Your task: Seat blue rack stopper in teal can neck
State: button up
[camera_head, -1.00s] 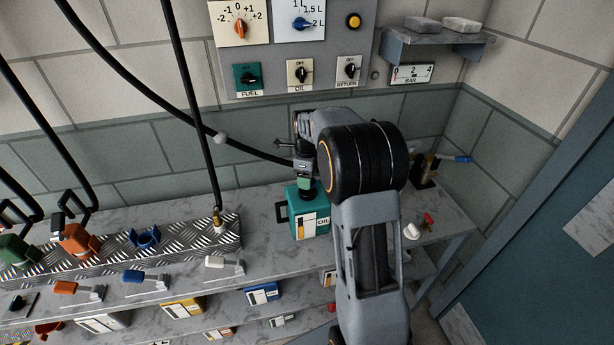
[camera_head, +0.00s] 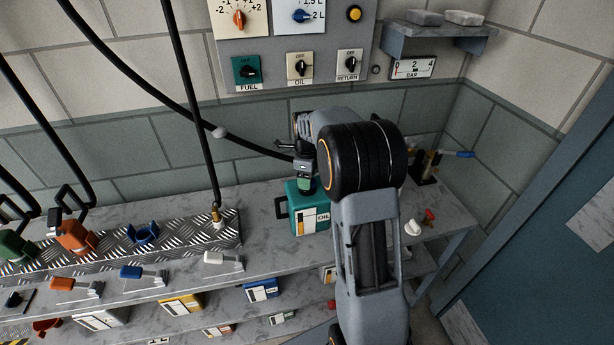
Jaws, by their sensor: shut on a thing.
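The teal can (camera_head: 311,215) with a white OIL label stands upright on the upper shelf, in the middle of the view. My gripper (camera_head: 304,174) is directly above its top, pointing down and partly hidden by my arm. It is shut on a small green-looking stopper (camera_head: 306,184), mostly covered by the jaws. The stopper is at or just above the can's neck; I cannot tell whether it is in it. A blue open holder (camera_head: 143,234) on the tread-plate rack (camera_head: 185,238) at left looks empty.
A black hose (camera_head: 207,130) hangs left of the can, and another runs behind it. A white knob (camera_head: 412,227), a red valve (camera_head: 429,216) and a blue-handled valve (camera_head: 456,154) are at right.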

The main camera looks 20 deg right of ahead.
jog(key=shift+f, duration=0.3)
jog(key=o, duration=1)
jog(key=shift+r, duration=0.1)
notch_tip(320, 180, up, 14)
